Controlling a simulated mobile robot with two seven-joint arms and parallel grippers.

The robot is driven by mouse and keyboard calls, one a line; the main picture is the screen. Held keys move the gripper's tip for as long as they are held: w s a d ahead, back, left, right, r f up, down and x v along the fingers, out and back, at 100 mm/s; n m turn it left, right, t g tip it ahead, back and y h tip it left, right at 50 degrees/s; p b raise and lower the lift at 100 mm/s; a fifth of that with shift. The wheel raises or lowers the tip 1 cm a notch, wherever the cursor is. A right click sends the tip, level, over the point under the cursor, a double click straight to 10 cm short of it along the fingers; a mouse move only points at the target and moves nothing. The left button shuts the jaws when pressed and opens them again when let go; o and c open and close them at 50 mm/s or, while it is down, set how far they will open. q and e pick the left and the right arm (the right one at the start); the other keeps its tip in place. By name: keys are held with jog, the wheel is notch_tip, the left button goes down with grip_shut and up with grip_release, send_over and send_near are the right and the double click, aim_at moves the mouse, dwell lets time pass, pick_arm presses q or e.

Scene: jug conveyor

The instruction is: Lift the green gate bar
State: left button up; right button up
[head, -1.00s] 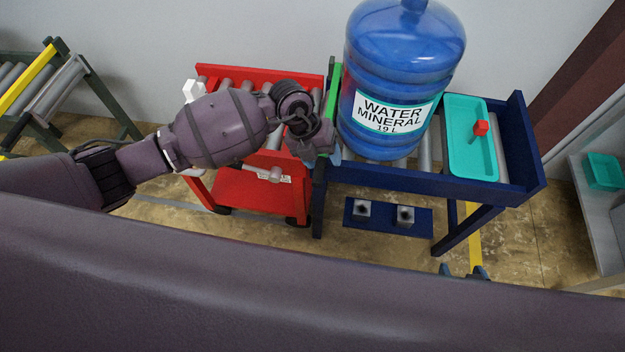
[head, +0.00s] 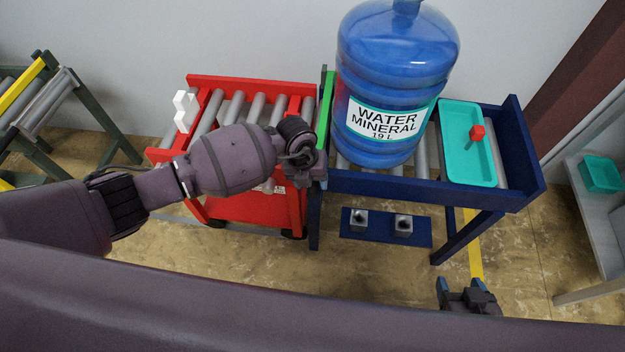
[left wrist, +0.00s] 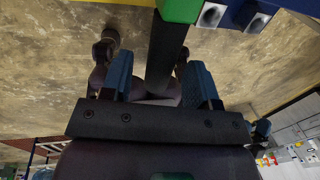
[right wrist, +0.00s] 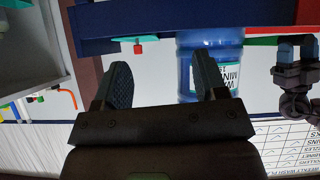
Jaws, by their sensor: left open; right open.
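The green gate bar (head: 326,103) runs between the red cart and the blue conveyor, beside the large blue water jug (head: 390,85). A green end, apparently the bar's, shows at the top of the left wrist view (left wrist: 181,9). My left gripper (head: 316,180) is at the near end of the bar, partly hidden by its own wrist. In the left wrist view its fingers (left wrist: 161,80) are apart, with a dark post between them in the picture; contact cannot be told. My right gripper (head: 462,285) is open and empty, low in front of the blue conveyor.
The red roller cart (head: 250,82) stands left of the blue roller conveyor (head: 512,192). A teal tray (head: 459,145) with a red-topped piece (head: 477,132) lies right of the jug. A blue plate with two grey blocks (head: 384,238) is below. Floor in front is clear.

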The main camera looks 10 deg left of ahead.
pick_arm(q)
jog(key=shift+d+f, duration=0.1)
jog(key=shift+f, duration=0.3)
pick_arm(e)
jog(key=shift+w+r, duration=0.25)
jog(key=shift+w, duration=0.1)
